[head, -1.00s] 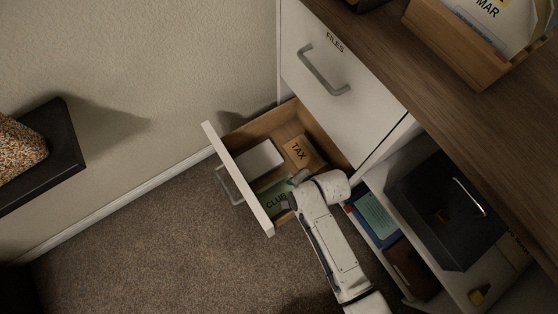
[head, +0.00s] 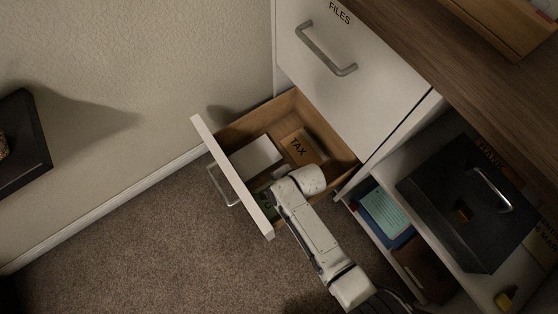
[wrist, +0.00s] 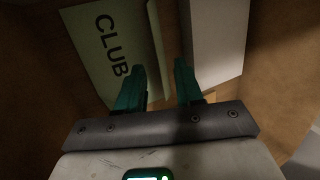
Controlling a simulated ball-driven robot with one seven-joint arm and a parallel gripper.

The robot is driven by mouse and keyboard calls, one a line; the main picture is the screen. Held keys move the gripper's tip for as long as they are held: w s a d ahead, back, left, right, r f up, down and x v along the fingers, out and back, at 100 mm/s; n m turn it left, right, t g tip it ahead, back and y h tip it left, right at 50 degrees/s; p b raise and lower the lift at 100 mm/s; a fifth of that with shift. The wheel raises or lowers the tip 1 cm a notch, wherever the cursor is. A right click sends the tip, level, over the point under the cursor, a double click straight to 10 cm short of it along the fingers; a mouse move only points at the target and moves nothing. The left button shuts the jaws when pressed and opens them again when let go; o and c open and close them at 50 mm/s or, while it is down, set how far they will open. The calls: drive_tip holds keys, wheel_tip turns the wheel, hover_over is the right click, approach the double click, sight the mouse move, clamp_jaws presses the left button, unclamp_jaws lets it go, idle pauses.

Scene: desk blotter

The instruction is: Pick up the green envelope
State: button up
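The green envelope marked CLUB (wrist: 92,45) lies in the open drawer (head: 228,170); it shows pale in the wrist view. In the head view only a sliver of the green envelope (head: 266,210) shows, the rest hidden behind my arm. My gripper (wrist: 160,82) is open, its two teal fingers pointing down into the drawer. The left finger overlaps the envelope's lower right corner in the wrist view, and the envelope's right edge runs between the fingers. I cannot tell whether they touch it.
A white box (head: 256,157) lies beside the envelope, close to the right finger in the wrist view (wrist: 218,40). A brown TAX envelope (head: 301,147) lies farther back. The drawer's white front and wooden walls surround them. An open shelf with a black box (head: 465,205) stands right.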

sight(273, 182)
drive_tip(key=b+x, duration=0.2)
drive_tip(key=x, duration=0.2)
drive_tip(key=shift+b, duration=0.35)
drive_tip(key=shift+c, duration=0.2)
